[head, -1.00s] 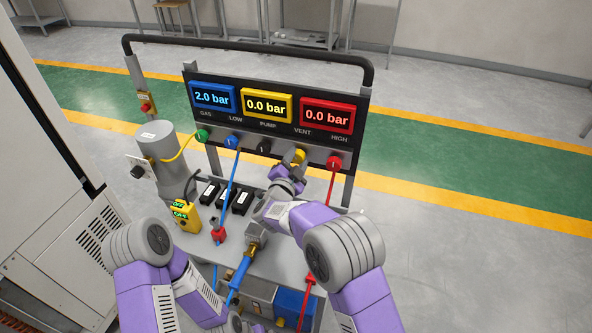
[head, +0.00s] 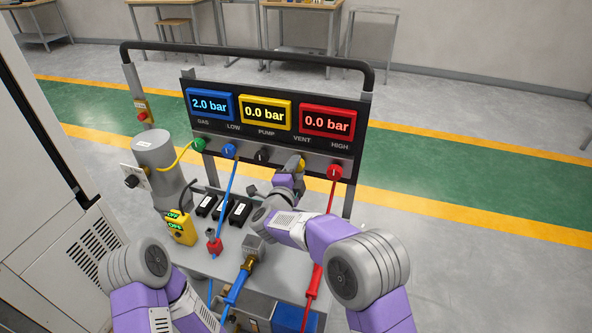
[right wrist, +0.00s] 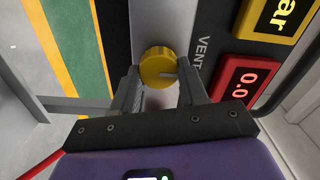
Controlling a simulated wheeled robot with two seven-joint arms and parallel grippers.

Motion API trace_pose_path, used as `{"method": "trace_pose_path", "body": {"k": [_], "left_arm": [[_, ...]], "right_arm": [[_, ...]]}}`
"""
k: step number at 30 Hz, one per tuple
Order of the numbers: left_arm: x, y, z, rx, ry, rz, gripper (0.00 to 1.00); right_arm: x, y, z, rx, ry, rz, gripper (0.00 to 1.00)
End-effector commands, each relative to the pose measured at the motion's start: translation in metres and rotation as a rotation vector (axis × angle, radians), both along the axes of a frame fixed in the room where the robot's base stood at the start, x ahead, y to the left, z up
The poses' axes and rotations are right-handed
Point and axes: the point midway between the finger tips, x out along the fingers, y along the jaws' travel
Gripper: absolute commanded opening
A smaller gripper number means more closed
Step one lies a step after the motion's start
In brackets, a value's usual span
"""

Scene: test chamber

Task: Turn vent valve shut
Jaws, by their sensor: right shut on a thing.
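The vent valve is a yellow knob (head: 302,164) on the panel's grey ledge, under the VENT label. In the head view my gripper hides part of the knob. My left arm shows at lower left, but its gripper is out of view.
The blue display (head: 211,104) reads 2.0 bar; the yellow (head: 265,112) and red (head: 327,120) displays read 0.0 bar. A red knob (head: 334,172) with a red hose stands close right of the vent knob, a black knob (head: 262,155) left. A grey cylinder (head: 154,150) stands left.

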Motion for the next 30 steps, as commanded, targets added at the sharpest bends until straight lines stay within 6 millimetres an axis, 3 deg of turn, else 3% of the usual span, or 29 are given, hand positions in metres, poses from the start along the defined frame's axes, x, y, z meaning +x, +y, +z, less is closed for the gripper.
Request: {"method": "trace_pose_path", "body": {"k": [11, 12, 16, 25, 30], "left_arm": [[0.0, 0.0, 0.0, 0.0, 0.0, 0.0, 0.94], [0.0, 0.0, 0.0, 0.0, 0.0, 0.0, 0.94], [0.0, 0.0, 0.0, 0.0, 0.0, 0.0, 0.94], [0.0, 0.0, 0.0, 0.0, 0.0, 0.0, 0.94], [0.0, 0.0, 0.004, 0.0, 0.0, 0.0, 0.94]], "right_arm": [[0.0, 0.0, 0.001, 0.008, -0.004, -0.001, 0.13], [0.0, 0.0, 0.001, 0.007, -0.004, -0.001, 0.48], [0.0, 0.0, 0.001, 0.006, -0.003, -0.001, 0.68], [-0.001, 0.001, 0.0, 0.005, -0.002, 0.0, 0.69], [-0.016, 0.007, 0.001, 0.004, 0.0, 0.003, 0.69]]}}
